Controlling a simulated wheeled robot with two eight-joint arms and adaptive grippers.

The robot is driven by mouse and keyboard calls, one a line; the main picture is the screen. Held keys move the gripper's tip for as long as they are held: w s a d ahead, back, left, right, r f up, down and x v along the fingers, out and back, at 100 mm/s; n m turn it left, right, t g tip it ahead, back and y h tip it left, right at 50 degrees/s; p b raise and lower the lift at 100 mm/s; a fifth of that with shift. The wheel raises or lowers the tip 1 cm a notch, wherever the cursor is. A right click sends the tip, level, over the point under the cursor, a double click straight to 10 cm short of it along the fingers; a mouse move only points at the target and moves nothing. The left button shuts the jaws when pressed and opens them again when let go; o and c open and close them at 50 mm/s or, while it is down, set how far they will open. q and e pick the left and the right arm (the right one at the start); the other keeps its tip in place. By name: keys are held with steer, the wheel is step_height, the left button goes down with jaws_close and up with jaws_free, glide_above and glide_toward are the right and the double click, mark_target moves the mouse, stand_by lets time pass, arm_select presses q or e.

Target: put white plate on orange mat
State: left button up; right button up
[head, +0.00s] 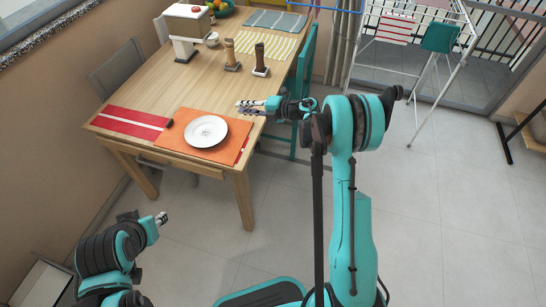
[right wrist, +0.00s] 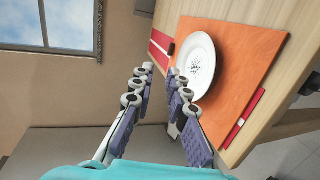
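The white plate (head: 206,131) has a small dark pattern in its middle. It lies flat on the orange mat (head: 176,141) near the table's front edge, and both also show in the right wrist view, the plate (right wrist: 200,66) and the mat (right wrist: 248,72). My right gripper (head: 241,107) is above the table, behind and to the right of the plate, apart from it. In the right wrist view its fingers (right wrist: 160,75) stand apart with nothing between them. My left gripper (head: 161,218) is low, in front of the table and away from it; its fingers are too small to judge.
A red striped mat (head: 130,123) lies left of the orange mat, with a small dark item at its end. Two mills (head: 231,55) (head: 260,61), a yellow striped mat (head: 266,44) and a fruit bowl (head: 221,8) are farther back. A teal chair (head: 305,85) stands at the right.

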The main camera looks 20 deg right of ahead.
step_height(320, 180, up, 16)
steer(key=w+r+m+t+h, duration=0.1)
steer(key=m+t, duration=0.4)
steer(key=t, duration=0.1)
steer(key=s+d+r+m+t+h, duration=0.45)
steer(key=d+r+m+h, duration=0.25)
steer(key=r+m+h, duration=0.3)
steer(key=s+d+f+m+g+h, duration=0.1)
steer(key=s+f+m+g+h, duration=0.1)
steer(key=s+f+m+g, duration=0.5)
steer(key=s+d+f+m+g+h, duration=0.15)
steer(key=s+m, duration=0.25)
steer(key=s, duration=0.8)
steer(key=s+a+f+m+g+y, duration=0.1)
steer(key=s+a+f+g, duration=0.1)
steer(key=s+f, duration=0.3)
steer(key=s+a+f+m+g+y, duration=0.1)
steer(key=s+a+f, duration=0.4)
steer(key=s, duration=0.5)
steer(key=shift+s+f+g+y, duration=0.25)
steer(key=shift+f+g+y, duration=0.3)
steer(key=shift+f+g, duration=0.2)
steer(key=shift+r, duration=0.1)
